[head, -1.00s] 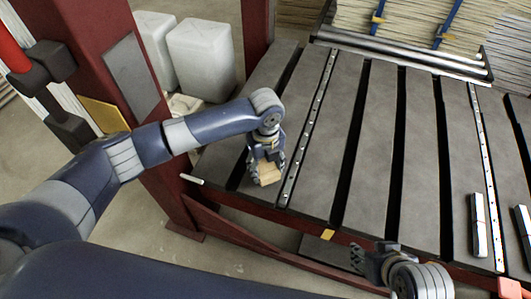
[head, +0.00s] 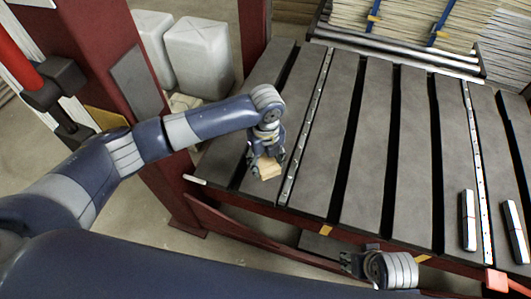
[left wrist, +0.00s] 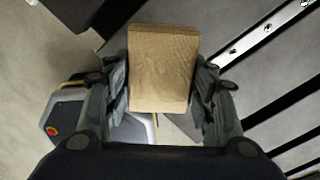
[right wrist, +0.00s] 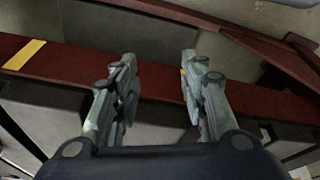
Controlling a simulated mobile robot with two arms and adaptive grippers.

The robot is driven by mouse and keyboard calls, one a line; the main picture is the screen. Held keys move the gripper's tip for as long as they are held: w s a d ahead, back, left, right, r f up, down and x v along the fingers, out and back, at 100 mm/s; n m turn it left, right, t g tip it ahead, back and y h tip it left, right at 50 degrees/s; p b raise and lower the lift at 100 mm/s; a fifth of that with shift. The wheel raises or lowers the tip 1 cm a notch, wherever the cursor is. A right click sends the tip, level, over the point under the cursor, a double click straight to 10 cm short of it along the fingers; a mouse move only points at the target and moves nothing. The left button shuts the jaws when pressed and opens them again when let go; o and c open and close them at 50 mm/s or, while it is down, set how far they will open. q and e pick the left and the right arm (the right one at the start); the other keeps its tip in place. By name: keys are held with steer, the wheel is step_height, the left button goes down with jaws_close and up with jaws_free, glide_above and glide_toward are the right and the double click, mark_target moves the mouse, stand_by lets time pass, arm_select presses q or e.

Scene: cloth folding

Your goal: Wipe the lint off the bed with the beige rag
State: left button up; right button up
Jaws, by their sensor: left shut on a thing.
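The beige rag (left wrist: 162,70) looks like a folded, block-like pad. My left gripper (head: 266,172) is shut on it over the bed's near left part, close to the front edge. I cannot tell whether the rag touches the surface. The bed (head: 372,150) is a grey slatted surface with dark slots and perforated metal strips. My right gripper (head: 348,263) is open and empty in front of the bed's near edge; in the right wrist view its fingers (right wrist: 159,62) are apart above a dark red beam. I cannot make out any lint.
Two dark bars with light edges (head: 468,220) lie on the bed at the right. Metal tubes (head: 400,56) and strapped stacks (head: 405,20) are at the back. A red post (head: 95,45) and white canisters (head: 198,58) stand at the left. The bed's middle is clear.

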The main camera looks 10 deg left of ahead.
arm_select(q)
steer(key=shift+r+p, duration=0.65)
steer(key=shift+p, duration=0.1)
steer(key=shift+r+p, duration=0.4)
steer(key=shift+p, duration=0.15)
arm_select(e)
step_height(320, 180, down, 9)
steer(key=s, duration=0.1)
steer(key=shift+a+f+g, duration=0.2)
steer(key=shift+g, duration=0.1)
steer(key=shift+s, duration=0.1)
